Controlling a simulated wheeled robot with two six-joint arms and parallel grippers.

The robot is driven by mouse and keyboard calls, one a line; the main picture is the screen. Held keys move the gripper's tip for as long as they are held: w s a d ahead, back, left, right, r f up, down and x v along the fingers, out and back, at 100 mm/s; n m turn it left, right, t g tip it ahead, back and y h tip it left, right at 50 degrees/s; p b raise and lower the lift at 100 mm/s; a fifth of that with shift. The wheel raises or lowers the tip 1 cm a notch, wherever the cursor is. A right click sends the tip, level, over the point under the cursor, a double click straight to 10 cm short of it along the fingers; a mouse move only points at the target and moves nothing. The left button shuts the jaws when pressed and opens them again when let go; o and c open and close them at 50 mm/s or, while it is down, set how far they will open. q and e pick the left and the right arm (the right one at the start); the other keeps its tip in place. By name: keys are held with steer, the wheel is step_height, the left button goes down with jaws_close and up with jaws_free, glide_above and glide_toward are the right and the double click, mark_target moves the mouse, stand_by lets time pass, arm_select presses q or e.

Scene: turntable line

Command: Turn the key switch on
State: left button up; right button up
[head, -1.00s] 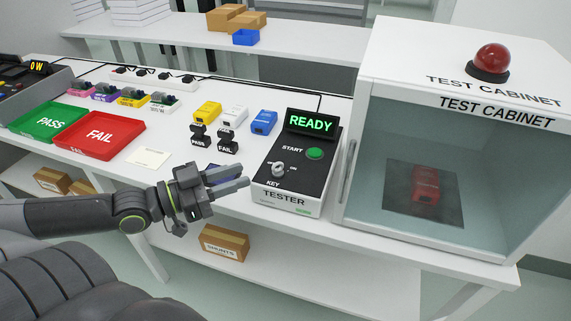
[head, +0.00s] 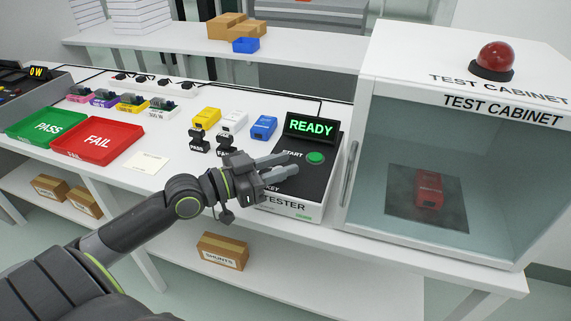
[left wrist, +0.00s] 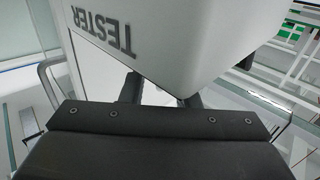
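The tester (head: 290,207) is a white box with a black top, a lit green READY display (head: 311,127) and a round green START button (head: 315,157). Its key switch is hidden behind my left gripper; only part of the KEY label shows. My left gripper (head: 288,163) is over the left part of the tester's top, its two fingers apart and pointing right towards the START button. I see nothing between the fingers. In the left wrist view the tester's front (left wrist: 160,30) with its lettering is close, and the fingers (left wrist: 160,95) show apart. My right gripper is out of view.
The test cabinet (head: 455,235) stands right of the tester, with a red unit (head: 428,190) inside and a red dome lamp (head: 496,57) on top. Yellow, white and blue units (head: 263,127) and PASS and FAIL stamps lie left. Green and red trays (head: 98,142) are farther left.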

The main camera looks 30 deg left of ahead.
arm_select(q)
steer(key=shift+w+d, duration=0.35)
steer(key=shift+w, duration=0.2)
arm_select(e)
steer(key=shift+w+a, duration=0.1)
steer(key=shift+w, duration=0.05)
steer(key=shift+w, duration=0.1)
arm_select(q)
jaws_close()
steer(key=shift+r, duration=0.1)
steer(key=shift+r+p, duration=0.1)
steer(key=shift+p, duration=0.7)
steer(key=shift+n+t+y+p, duration=0.3)
steer(key=shift+n+y+p, duration=0.1)
steer(key=shift+y+p, duration=0.1)
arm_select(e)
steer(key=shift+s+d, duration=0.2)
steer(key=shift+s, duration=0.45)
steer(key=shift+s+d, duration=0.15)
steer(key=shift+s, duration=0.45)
